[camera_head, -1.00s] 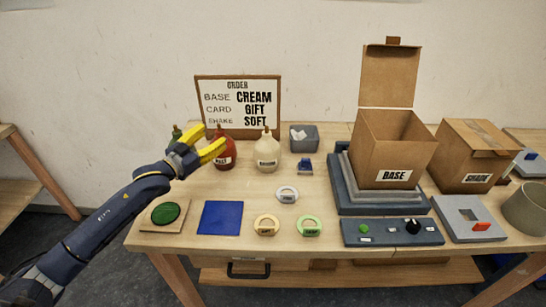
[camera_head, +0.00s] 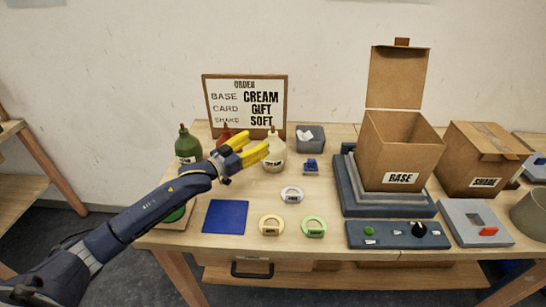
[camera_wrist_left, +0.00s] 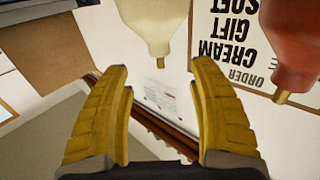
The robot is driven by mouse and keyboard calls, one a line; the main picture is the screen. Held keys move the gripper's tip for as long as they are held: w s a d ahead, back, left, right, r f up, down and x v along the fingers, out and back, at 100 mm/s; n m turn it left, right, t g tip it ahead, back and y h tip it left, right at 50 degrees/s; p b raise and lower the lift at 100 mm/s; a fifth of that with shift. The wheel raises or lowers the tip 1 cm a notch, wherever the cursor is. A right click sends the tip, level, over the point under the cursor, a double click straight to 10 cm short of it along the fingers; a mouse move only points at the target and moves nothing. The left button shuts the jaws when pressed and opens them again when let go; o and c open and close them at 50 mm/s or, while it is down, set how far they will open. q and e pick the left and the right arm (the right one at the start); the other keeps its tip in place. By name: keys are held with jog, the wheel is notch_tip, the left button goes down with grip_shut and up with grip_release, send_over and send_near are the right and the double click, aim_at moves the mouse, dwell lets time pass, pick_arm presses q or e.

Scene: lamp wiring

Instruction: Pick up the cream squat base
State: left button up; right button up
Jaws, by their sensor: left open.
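The cream squat base (camera_head: 275,160) is a pale, wide-bodied bottle with a narrow neck, standing on the table below the order sign (camera_head: 246,103). My left gripper (camera_head: 258,147) is open and empty, its yellow fingers pointing at the cream bottle from the left. One finger overlaps the bottle's left side in the head view; I cannot tell whether they touch. In the left wrist view, which is upside down, the cream bottle (camera_wrist_left: 153,22) lies ahead between the open fingers (camera_wrist_left: 162,70), its neck toward the gap. My right gripper is out of view.
A red bottle (camera_head: 224,134), partly hidden by my gripper, and a green bottle (camera_head: 187,147) stand left of the cream one. A grey bin (camera_head: 311,140) is close at its right. The open BASE box (camera_head: 400,148) stands further right. Several rings lie in front.

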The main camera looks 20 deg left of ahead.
aim_at(273, 132)
pick_arm(q)
jog(key=shift+x, duration=4.4)
jog(key=shift+c, duration=0.2)
jog(key=c, duration=1.3)
jog(key=shift+r, duration=0.15)
